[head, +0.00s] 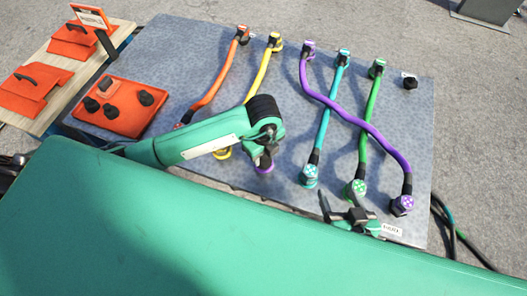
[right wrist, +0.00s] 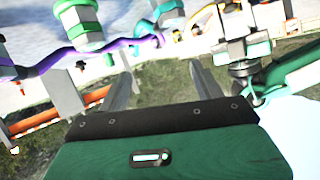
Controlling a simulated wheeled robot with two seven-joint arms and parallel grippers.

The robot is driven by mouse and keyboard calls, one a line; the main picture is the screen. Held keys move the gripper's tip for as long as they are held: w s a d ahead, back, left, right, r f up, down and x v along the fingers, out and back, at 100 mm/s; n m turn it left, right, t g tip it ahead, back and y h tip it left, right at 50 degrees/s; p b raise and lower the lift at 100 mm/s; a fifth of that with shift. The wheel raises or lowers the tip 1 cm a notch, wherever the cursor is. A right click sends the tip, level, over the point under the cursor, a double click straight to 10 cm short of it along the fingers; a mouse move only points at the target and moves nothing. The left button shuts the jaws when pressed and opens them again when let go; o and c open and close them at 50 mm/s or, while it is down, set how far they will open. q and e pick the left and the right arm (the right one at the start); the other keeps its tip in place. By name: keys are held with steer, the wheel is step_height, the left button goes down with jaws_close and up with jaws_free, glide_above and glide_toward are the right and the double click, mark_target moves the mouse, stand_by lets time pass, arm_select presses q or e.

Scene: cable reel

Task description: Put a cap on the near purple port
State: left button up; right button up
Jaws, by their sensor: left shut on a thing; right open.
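The near purple port (head: 264,167) shows as a purple ring in the near row, partly hidden by my left gripper. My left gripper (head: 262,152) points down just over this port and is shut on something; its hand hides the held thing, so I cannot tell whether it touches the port. Several black caps (head: 146,98) sit on the orange tray (head: 122,124) at the left. My right gripper (head: 350,212) is near the panel's front edge, below the green plug (head: 357,187). In the right wrist view its fingers (right wrist: 160,75) are apart with nothing between them.
The grey panel (head: 190,50) carries orange, yellow, purple (head: 350,118), cyan and green cables. The purple cable crosses the cyan and green ones to a plug (head: 403,204) at the near right. A black cap-like piece (head: 410,83) stands at the far right corner.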

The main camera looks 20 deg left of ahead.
arm_select(q)
steer(key=o, duration=1.4)
steer(key=shift+f, duration=0.1)
steer(key=shift+c, duration=0.2)
arm_select(e)
steer(key=shift+d+f, duration=0.1)
arm_select(q)
step_height(320, 180, up, 14)
steer(key=p, duration=0.3)
arm_select(e)
steer(key=s+d+g+h, duration=0.3)
steer(key=d+g, duration=0.2)
steer(key=d, duration=0.2)
steer(key=shift+d+f+g, duration=0.3)
